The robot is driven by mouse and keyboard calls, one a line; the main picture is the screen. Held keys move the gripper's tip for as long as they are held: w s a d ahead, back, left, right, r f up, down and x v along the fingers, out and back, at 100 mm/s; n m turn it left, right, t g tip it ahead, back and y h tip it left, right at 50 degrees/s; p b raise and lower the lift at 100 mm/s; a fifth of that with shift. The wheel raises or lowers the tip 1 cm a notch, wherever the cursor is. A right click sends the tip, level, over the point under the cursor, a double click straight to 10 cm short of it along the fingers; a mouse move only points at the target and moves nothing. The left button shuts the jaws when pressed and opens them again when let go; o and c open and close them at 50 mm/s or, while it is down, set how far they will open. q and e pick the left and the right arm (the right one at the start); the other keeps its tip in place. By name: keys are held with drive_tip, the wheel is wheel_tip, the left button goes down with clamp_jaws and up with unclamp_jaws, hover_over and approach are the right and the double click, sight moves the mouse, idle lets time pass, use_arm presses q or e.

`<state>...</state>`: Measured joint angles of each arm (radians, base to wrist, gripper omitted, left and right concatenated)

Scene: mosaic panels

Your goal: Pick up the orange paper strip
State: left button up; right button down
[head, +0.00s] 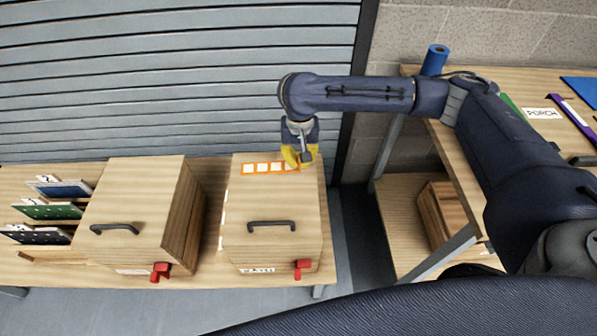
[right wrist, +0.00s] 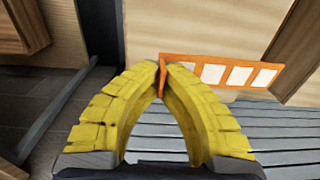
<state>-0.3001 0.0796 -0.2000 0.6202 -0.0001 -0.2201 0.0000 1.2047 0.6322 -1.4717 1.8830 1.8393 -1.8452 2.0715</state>
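The orange paper strip (head: 262,168), with several white squares along it, is at the far edge of the right wooden box's lid in the head view. My right gripper (head: 298,160), with yellow fingers, is at the strip's right end. In the right wrist view, the yellow fingertips (right wrist: 162,68) come together on one end of the strip (right wrist: 228,73), and the rest sticks out to the right. I cannot tell whether the strip touches the lid. My left gripper is not in view.
The right wooden box (head: 285,205) has a dark handle and a red latch. Another handled box (head: 130,200) stands left of it, with a rack of panels (head: 50,212) beyond. A grey slatted shutter (head: 150,80) rises behind. A side bench (head: 500,82) holds a blue roll (head: 434,62).

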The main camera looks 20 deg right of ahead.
wheel_tip(320, 180, up, 10)
drive_tip(key=shift+r, duration=0.1)
idle(0.4)
drive_tip(key=shift+r, duration=1.1)
drive_tip(key=shift+r, duration=0.3)
wheel_tip(320, 180, up, 6)
idle(2.5)
drive_tip(key=shift+r, duration=0.1)
